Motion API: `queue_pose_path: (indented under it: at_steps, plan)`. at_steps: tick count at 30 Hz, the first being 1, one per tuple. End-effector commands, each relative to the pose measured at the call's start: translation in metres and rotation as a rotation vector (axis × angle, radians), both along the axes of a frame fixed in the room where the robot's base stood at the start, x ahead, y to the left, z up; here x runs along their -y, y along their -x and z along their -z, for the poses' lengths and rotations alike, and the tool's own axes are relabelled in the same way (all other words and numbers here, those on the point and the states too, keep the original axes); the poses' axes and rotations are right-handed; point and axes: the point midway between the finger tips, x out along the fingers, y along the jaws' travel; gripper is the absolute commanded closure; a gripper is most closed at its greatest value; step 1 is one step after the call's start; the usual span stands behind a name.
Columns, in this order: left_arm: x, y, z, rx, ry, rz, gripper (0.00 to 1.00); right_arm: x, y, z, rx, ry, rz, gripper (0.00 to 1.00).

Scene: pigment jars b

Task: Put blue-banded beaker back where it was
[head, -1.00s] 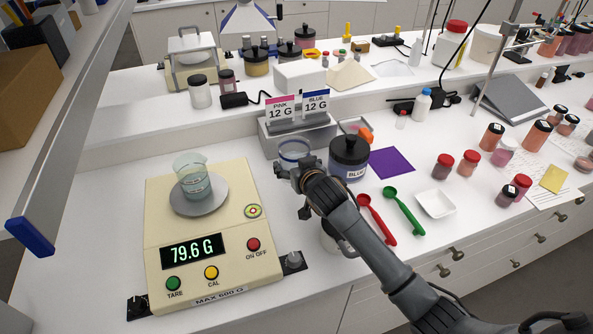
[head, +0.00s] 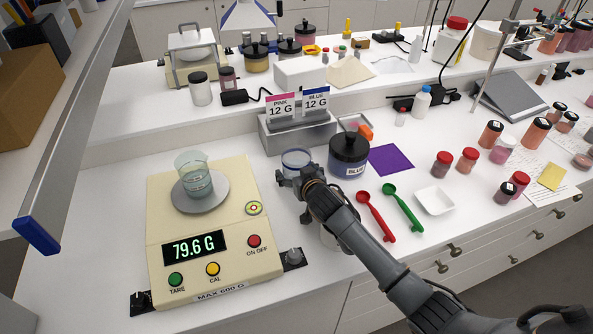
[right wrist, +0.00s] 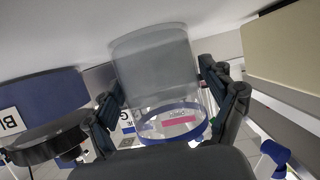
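The blue-banded beaker (head: 296,158), clear with a blue ring, is left of the dark-lidded blue jar (head: 349,154) in the head view. My right gripper (head: 294,181) is at its near side. In the right wrist view the beaker (right wrist: 160,85) sits between the two fingers of the right gripper (right wrist: 165,105), which appear closed against its sides. I cannot tell whether its base touches the counter. Another glass beaker (head: 194,175) stands on the pan of the scale (head: 165,235), which reads 79.6 G. My left gripper is not in view.
A grey card holder (head: 297,133) with pink and blue 12 G cards stands behind the beaker. A red spoon (head: 375,215), a green spoon (head: 403,208), a purple sheet (head: 390,160) and a white dish (head: 435,200) lie right. A pale container (head: 330,238) is partly hidden under my arm.

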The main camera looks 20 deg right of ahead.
Motion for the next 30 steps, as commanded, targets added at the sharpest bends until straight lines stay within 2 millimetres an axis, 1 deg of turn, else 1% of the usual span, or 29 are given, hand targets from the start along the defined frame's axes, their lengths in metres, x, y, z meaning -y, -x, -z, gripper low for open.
queue_pose_path:
  at_steps: [10,14,17,20,24,30]
  plan:
    - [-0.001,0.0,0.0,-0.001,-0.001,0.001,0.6,0.0,0.0,-0.001,0.0,0.001,0.0,0.02]
    - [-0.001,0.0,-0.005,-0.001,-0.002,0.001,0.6,0.0,0.0,-0.007,0.001,0.001,0.0,0.02]
    - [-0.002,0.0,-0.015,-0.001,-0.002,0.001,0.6,0.0,0.009,-0.01,-0.002,0.0,0.0,0.02]
    - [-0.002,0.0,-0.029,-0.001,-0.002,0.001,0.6,0.0,0.023,-0.018,-0.003,0.0,-0.001,0.02]
    - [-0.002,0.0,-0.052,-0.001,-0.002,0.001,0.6,0.001,0.047,-0.029,-0.003,-0.001,-0.001,0.02]
    - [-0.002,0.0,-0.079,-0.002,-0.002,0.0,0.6,0.002,0.081,-0.043,-0.002,-0.002,0.0,0.02]
